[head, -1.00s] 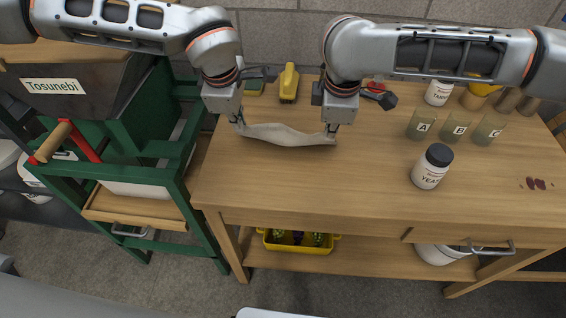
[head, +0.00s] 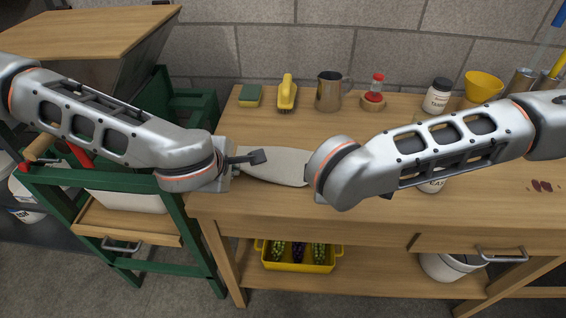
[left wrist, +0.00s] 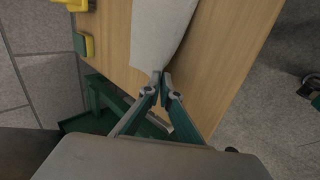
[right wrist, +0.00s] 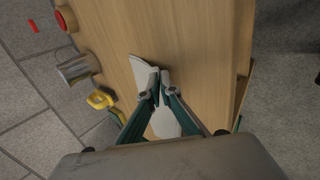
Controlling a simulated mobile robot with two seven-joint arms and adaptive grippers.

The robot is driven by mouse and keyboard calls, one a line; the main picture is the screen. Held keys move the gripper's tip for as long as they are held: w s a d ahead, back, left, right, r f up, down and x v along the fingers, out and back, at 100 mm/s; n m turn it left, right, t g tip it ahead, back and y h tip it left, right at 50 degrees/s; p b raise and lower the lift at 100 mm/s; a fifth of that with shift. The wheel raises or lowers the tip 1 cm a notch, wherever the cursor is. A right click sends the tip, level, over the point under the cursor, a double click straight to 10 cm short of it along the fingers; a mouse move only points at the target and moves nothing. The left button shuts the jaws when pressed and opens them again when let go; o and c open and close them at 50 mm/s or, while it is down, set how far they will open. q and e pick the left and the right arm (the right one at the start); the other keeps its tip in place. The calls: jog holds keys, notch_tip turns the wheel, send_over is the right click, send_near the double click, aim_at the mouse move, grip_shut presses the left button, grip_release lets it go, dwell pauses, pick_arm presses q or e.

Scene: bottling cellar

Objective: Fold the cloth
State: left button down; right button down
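The cloth (head: 272,166) is off-white and stretches between my two grippers over the bench's front left part. My left gripper (head: 237,172) is at its left end; in the left wrist view, the fingertips (left wrist: 161,76) are closed on a narrow gathered end of the cloth (left wrist: 163,32). My right gripper is hidden behind my right wrist in the head view. In the right wrist view its fingertips (right wrist: 159,76) are closed on the cloth (right wrist: 142,72), which shows on both sides of the fingers. I cannot tell how much of the cloth touches the wood.
Along the bench's back stand a sponge (head: 250,95), a yellow brush (head: 287,92), a metal mug (head: 329,91), a red-topped shaker (head: 375,90), a white jar (head: 437,95) and a yellow funnel (head: 484,86). A green stand (head: 200,235) adjoins the left. Bare wood (head: 300,125) lies behind the cloth.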

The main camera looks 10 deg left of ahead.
pick_arm(q)
jog(key=c, duration=2)
grip_release()
pick_arm(e)
jog(key=c, duration=2)
grip_release()
